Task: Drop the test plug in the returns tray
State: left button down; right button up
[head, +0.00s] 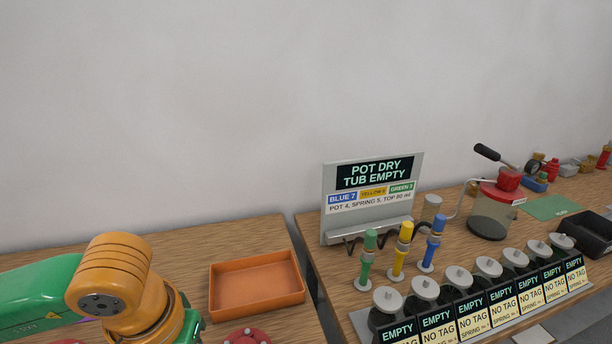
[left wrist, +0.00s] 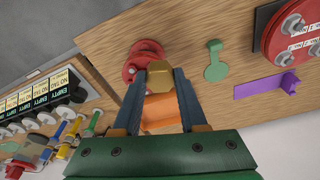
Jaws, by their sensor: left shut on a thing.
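The test plug, a brass hexagonal piece (left wrist: 166,76), is between the fingertips of my left gripper (left wrist: 160,84) in the left wrist view. The gripper is shut on it. An orange open tray (head: 256,309), likely the returns tray, lies on the left table in the head view and looks empty. In the left wrist view the tray (left wrist: 160,112) shows between the fingers, partly hidden by the gripper. In the head view my left arm is left of the tray; its fingers and the plug are hidden. My right gripper is in neither view.
A red round valve part (head: 246,336) is in front of the tray. A green tag-shaped piece (left wrist: 215,68) and a purple bracket (left wrist: 270,85) lie on the same table. A gap separates it from the right table, with a sign (head: 372,190) and a row of pots.

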pick_arm(q)
jog(key=shift+r, duration=0.1)
jog(key=shift+r+p, duration=1.75)
jog(key=shift+r, duration=0.75)
jog(key=shift+f, duration=0.1)
